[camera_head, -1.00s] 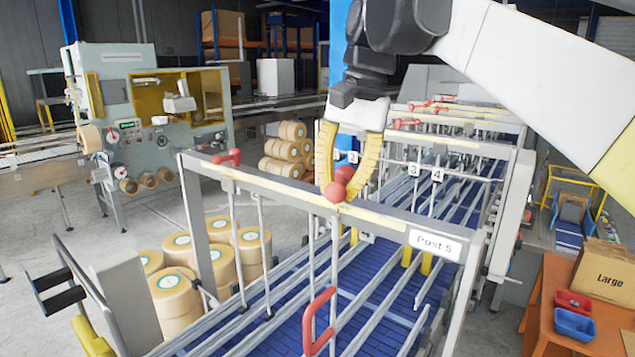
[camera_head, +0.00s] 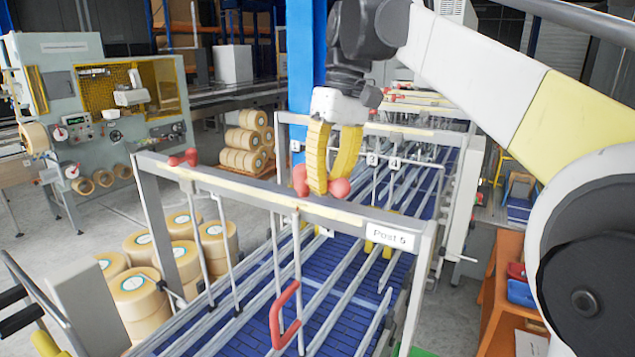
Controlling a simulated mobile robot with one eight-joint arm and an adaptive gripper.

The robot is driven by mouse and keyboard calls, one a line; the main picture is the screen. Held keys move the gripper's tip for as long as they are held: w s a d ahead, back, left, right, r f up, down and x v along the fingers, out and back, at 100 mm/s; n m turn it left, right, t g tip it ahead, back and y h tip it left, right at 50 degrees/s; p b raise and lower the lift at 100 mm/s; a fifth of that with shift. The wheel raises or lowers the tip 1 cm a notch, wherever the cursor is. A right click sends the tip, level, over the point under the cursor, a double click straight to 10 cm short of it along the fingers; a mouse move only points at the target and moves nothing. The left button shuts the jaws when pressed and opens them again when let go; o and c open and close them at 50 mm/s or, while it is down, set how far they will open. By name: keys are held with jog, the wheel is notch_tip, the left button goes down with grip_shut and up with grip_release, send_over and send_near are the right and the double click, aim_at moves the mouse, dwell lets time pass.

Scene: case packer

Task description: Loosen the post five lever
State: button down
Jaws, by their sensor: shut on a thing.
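The post five frame is a grey crossbar (camera_head: 235,187) with a white "Post 5" label (camera_head: 392,239) at its right end. A red lever (camera_head: 341,187) with rounded ends sits on top of the crossbar, right of its middle. My gripper (camera_head: 320,186) points down with yellow fingers shut on this lever, hiding its middle part. One red end shows on each side of the fingers. A second red lever (camera_head: 183,158) sits at the crossbar's left end, apart from my gripper.
A red loop handle (camera_head: 284,316) hangs on rods below the crossbar. Guide rails run over the blue conveyor (camera_head: 255,325). More frames with red levers stand behind. Tape rolls (camera_head: 138,300) stand at left, a taping machine (camera_head: 95,115) farther left, an orange table (camera_head: 503,300) at right.

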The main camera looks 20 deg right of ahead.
jog(key=shift+w+d+n, duration=0.1)
jog(key=shift+d+n, duration=0.1)
jog(key=shift+n, duration=0.1)
jog(key=c, duration=1.4)
grip_release()
jog(key=shift+w+d+r, duration=0.1)
jog(key=shift+d+r, duration=0.1)
jog(key=shift+r, duration=1)
jog(key=shift+w+d+r, duration=0.15)
jog(key=shift+d+r, duration=0.1)
jog(key=shift+r, duration=1)
jog(key=shift+w+d+r, duration=0.1)
jog(key=shift+d+r, duration=0.1)
jog(key=shift+r, duration=1)
